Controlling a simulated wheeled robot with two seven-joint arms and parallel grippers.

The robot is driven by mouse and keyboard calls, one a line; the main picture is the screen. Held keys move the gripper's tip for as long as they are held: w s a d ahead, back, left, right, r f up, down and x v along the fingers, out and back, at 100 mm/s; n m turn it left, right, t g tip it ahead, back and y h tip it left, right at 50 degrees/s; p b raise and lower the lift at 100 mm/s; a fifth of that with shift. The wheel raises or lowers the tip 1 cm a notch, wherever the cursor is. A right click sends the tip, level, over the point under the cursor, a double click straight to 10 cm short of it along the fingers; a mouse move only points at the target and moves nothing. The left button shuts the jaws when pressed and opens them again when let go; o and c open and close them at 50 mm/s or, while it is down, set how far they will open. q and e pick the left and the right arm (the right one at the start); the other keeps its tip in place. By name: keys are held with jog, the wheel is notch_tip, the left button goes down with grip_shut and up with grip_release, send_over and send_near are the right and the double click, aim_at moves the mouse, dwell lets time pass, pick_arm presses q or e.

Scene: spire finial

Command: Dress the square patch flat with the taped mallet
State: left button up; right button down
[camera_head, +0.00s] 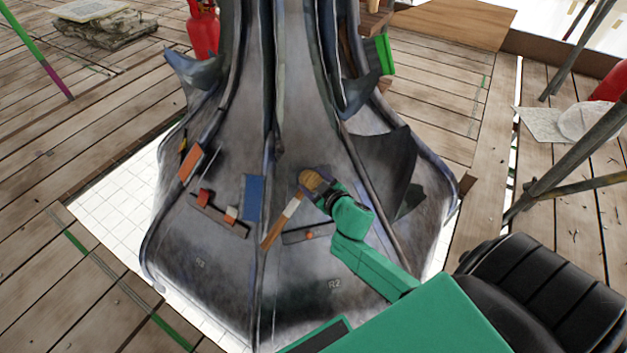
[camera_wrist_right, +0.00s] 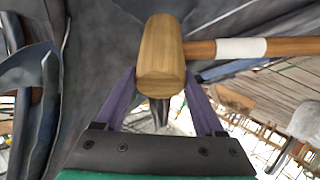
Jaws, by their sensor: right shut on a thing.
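The taped mallet has a round wooden head (camera_head: 311,180) and a wooden handle with a white tape band (camera_head: 292,208). My right gripper (camera_head: 315,187) is shut on the mallet's head, in front of the grey spire skin. The handle slants down to the left. In the right wrist view the mallet head (camera_wrist_right: 160,58) sits between the purple fingers, and the taped handle (camera_wrist_right: 242,48) runs right. I cannot tell which piece is the square patch; a dark raised sheet (camera_head: 385,165) is on the spire's right side. My left gripper is not in view.
Metal poles (camera_head: 570,165) stand at right. Plank floor (camera_head: 60,190) surrounds it.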

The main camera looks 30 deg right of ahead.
jog(key=shift+r, duration=0.1)
jog(key=w+f+b, duration=0.3)
jog(key=shift+d+f, duration=0.2)
jog(key=shift+d, duration=0.2)
jog(key=shift+s+r+p, duration=0.1)
jog(key=shift+r+p, duration=0.15)
jog(key=shift+p, duration=0.1)
jog(key=shift+s+a+r+p, duration=0.1)
jog(key=shift+s+r+p, duration=0.1)
jog(key=shift+r+p, duration=0.2)
jog(key=s+r+p, duration=0.2)
jog(key=p, duration=0.1)
jog(key=shift+s+a+r, duration=0.1)
jog(key=shift+a+r, duration=0.1)
jog(key=shift+a, duration=0.1)
jog(key=shift+s, duration=0.15)
jog(key=shift+f, duration=0.1)
